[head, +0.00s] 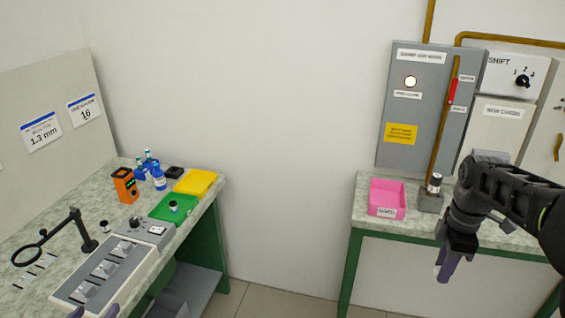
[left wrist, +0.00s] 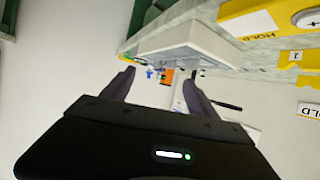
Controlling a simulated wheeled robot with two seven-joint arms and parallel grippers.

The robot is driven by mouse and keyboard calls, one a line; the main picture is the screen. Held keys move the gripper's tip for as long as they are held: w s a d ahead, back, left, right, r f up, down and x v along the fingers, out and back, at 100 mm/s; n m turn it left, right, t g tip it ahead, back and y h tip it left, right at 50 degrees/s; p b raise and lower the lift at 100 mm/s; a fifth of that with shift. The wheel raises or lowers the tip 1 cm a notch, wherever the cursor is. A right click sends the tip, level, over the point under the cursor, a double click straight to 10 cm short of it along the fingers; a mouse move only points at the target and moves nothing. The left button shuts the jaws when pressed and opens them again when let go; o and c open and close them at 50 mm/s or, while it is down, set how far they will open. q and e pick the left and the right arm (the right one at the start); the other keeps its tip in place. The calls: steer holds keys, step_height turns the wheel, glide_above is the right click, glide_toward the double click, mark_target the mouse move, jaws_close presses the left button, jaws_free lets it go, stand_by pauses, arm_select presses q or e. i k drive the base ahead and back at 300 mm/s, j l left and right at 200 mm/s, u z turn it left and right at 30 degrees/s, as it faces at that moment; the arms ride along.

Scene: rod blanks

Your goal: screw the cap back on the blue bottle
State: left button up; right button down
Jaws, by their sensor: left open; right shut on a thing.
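A small blue bottle (head: 159,179) with a pale label and light top stands at the back of the left bench; whether a cap is on it is too small to tell. Blue items with teal-and-white tops (head: 148,157) stand just behind it. A tiny blue shape (left wrist: 150,73) shows between my fingers in the left wrist view. My left gripper (head: 95,312) is open at the bottom edge, well short of the bottle; its spread fingers (left wrist: 158,80) are empty. My right gripper (head: 444,266) points down before the right bench, shut on a small pale thing (head: 437,271), mostly hidden.
The left bench holds an orange device (head: 125,186), a green tray (head: 160,212) with a dark-and-white cylinder (head: 173,206), a yellow tray (head: 205,181), a grey control box (head: 130,250) and a magnifier stand (head: 82,232). A pink bin (head: 387,199) stands on the right bench. Open floor lies between benches.

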mark_target(158, 175)
steer(key=i+j, duration=0.15)
steer(key=i, duration=0.8)
steer(key=i+j, duration=0.15)
steer(key=i, duration=0.75)
